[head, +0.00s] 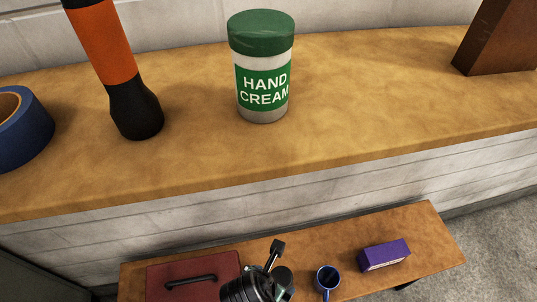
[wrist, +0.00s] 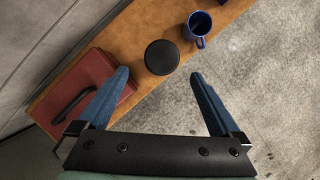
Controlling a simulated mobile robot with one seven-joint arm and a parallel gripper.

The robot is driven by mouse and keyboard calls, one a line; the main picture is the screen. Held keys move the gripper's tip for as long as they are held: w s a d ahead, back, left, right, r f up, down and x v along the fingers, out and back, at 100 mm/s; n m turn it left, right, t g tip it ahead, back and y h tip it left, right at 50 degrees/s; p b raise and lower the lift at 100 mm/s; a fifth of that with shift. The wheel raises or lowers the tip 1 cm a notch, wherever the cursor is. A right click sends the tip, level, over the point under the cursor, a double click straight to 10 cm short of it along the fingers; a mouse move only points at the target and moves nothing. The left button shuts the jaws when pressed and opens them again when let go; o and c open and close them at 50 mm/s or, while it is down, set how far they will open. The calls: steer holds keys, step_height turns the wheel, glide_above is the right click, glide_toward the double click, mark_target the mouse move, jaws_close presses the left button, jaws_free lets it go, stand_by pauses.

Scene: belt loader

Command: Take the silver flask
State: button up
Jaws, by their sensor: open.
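A round black top (wrist: 161,57) shows in the wrist view on the wooden bench, seen from straight above. It may be the lid of the silver flask; no silver side is visible, so I cannot be sure. My gripper (wrist: 159,74) is open, with its two blue fingers apart. The round top appears between and just beyond the fingertips, with nothing held. In the head view my arm's dark end covers part of the bench, and I cannot make out a flask there.
The low bench (head: 432,240) holds a red toolbox (head: 220,265), a blue mug (head: 327,279) and a purple box (head: 384,255). The mug is close beside the black top (wrist: 198,24). The higher shelf (head: 180,170) holds hand cream (head: 262,70), a flashlight (head: 105,60), blue tape (head: 25,135) and a brown block (head: 500,40).

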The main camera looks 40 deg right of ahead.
mark_target(281, 279)
steer(key=x, duration=0.4)
steer(key=b+x, duration=0.1)
steer(key=x, duration=0.1)
steer(key=shift+s+f, duration=0.1)
steer(key=shift+s, duration=0.15)
steer(key=shift+b+x, duration=0.8)
steer(key=shift+x, duration=2.25)
steer(key=shift+w+d, duration=0.1)
steer(key=shift+d, duration=0.05)
jaws_close()
